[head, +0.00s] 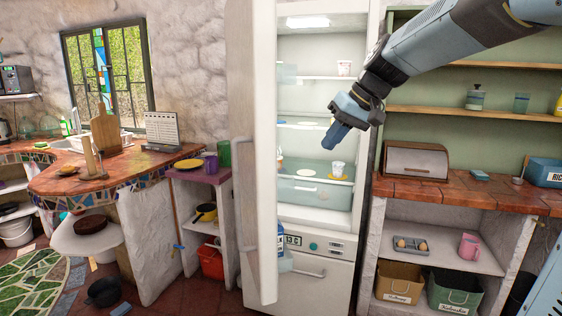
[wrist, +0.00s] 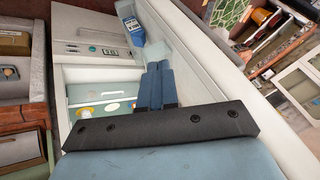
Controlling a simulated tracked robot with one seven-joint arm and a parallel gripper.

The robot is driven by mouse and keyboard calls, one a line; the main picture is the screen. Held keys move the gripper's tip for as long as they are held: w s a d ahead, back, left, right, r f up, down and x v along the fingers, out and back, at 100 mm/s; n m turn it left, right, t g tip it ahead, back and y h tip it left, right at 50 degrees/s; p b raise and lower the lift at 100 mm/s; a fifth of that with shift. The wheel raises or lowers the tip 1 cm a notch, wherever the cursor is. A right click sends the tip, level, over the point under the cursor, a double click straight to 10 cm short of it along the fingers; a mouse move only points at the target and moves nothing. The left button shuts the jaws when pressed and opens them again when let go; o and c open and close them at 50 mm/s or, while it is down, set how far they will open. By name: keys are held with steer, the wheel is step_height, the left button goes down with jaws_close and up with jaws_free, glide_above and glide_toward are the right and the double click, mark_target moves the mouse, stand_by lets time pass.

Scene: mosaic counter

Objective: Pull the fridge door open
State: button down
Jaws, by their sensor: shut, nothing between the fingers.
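The fridge (head: 360,45) stands in the middle of the head view with its white door (head: 252,140) swung wide open to the left, seen nearly edge-on. The lit inside shows shelves with cups, plates and a clear drawer (head: 312,194). My gripper (head: 336,137) is in front of the open fridge, to the right of the door, with its fingers shut and nothing between them. In the wrist view the shut blue fingers (wrist: 157,82) show in front of the fridge inside, with the door (wrist: 215,60) to their right. The door's handle cannot be made out.
A blue bottle (wrist: 132,28) sits low on the door's inner side. Left of the door are a purple-topped shelf (head: 206,173) and a mosaic counter (head: 75,182). Right of the fridge are a tiled counter (head: 470,191) and a bread box (head: 416,160).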

mark_target(276, 166)
steer(key=w+a+f, duration=0.3)
steer(key=a, duration=0.3)
steer(key=w+a+f+y, duration=0.1)
steer(key=w+a+f, duration=0.2)
steer(key=a+f, duration=0.1)
steer(key=shift+a+n, duration=0.4)
steer(key=shift+a, duration=0.5)
steer(key=shift+a+f, duration=0.1)
